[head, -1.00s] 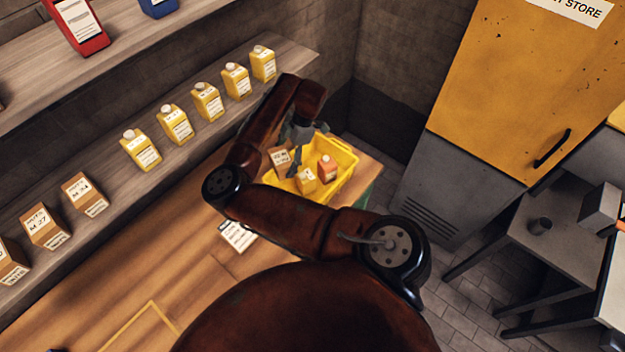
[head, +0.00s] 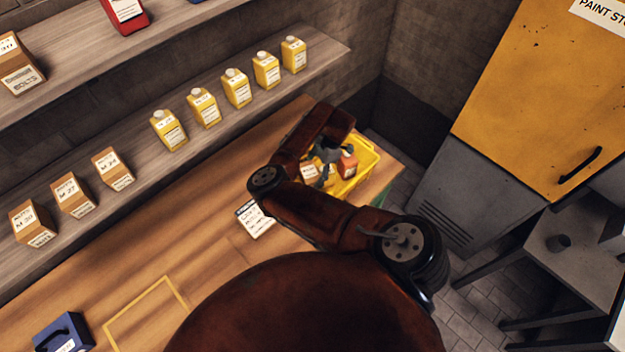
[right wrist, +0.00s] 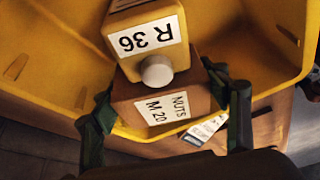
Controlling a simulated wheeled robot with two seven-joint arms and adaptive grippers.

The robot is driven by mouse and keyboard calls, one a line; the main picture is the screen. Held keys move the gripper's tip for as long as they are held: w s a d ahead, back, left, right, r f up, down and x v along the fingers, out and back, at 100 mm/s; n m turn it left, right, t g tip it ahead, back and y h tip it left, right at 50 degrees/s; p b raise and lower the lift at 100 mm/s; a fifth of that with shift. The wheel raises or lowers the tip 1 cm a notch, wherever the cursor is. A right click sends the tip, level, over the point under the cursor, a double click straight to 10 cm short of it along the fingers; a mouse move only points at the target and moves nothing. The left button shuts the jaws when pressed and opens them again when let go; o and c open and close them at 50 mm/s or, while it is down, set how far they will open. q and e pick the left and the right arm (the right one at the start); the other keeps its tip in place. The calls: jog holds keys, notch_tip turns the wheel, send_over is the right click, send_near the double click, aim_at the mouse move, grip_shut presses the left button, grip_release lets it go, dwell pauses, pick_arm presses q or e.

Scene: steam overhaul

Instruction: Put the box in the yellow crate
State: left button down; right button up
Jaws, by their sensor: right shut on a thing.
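The brown cardboard box (head: 309,172), labelled NUTS M 20, is between the fingers of my right gripper (head: 322,166). The box shows close up in the right wrist view (right wrist: 150,110), with the gripper fingers on both sides of it. My right gripper is shut on the box, which is within the walls of the yellow crate (head: 366,178). Whether it rests on the crate floor is hidden. A yellow bottle (right wrist: 145,40) labelled R 36 stands right beside the box and covers part of it. My left gripper is not in view.
A labelled sheet (head: 254,220) lies on the wooden bench. Brown boxes (head: 73,196) and yellow bottles (head: 203,108) line the shelf behind. A blue object (head: 63,333) and a yellow outline (head: 145,312) are at lower left.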

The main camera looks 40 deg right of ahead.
notch_tip(320, 180, down, 4)
jog(key=shift+f, duration=0.1)
dwell(0.4)
jog(key=o, duration=1.5)
jog(key=shift+f, duration=0.15)
jog(key=shift+c, duration=0.2)
jog(key=v, duration=1.2)
jog(key=shift+b, duration=0.35)
jog(key=shift+s+a, duration=0.1)
jog(key=shift+a, duration=0.05)
